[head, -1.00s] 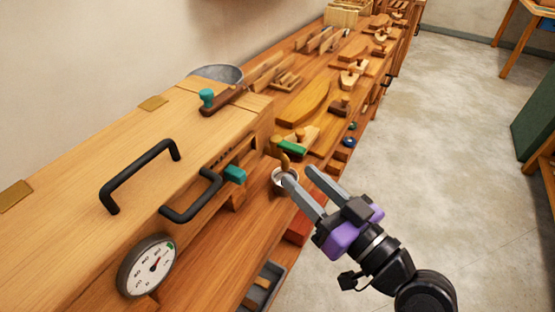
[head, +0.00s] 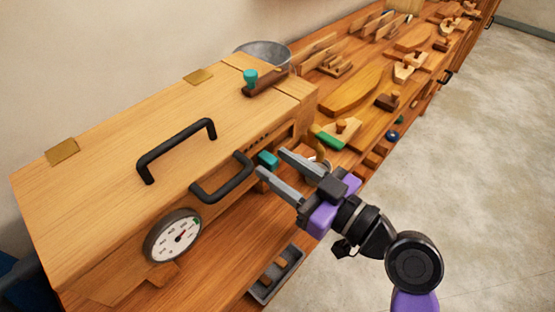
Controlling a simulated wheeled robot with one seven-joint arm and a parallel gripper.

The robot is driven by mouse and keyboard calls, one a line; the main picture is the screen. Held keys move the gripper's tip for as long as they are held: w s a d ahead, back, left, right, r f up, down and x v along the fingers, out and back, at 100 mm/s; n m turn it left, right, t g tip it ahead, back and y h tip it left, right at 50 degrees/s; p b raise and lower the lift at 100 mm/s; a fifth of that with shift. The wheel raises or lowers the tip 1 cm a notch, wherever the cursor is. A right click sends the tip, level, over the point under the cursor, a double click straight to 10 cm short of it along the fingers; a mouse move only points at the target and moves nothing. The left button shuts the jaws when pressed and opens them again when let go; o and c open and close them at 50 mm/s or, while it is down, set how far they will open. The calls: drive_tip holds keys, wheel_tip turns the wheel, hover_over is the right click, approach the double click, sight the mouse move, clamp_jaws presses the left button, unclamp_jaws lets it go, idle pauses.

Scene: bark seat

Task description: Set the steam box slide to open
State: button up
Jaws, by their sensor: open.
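The steam box (head: 110,155) is a long pale wooden box with a hinged lid on the bench. A teal block (head: 268,159) sits on its front face at a slot with dark marks above it, and looks like the slide's grip. My gripper (head: 274,163) is open, its two grey fingers pointing at the box front. In the picture the fingertips lie on either side of the teal block; I cannot tell whether they touch it. A second teal knob (head: 250,78) stands on a dark wooden piece on top of the box.
Black handles stick out from the lid (head: 178,146) and the front (head: 222,182), the latter left of my fingers. A round gauge (head: 174,236) is on the front. A grey tray (head: 276,275) lies below. Wooden tools fill the bench beyond; the floor (head: 460,180) is clear.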

drive_tip(key=shift+w+a, duration=0.25)
drive_tip(key=shift+a, duration=0.1)
clamp_jaws()
idle(1.2)
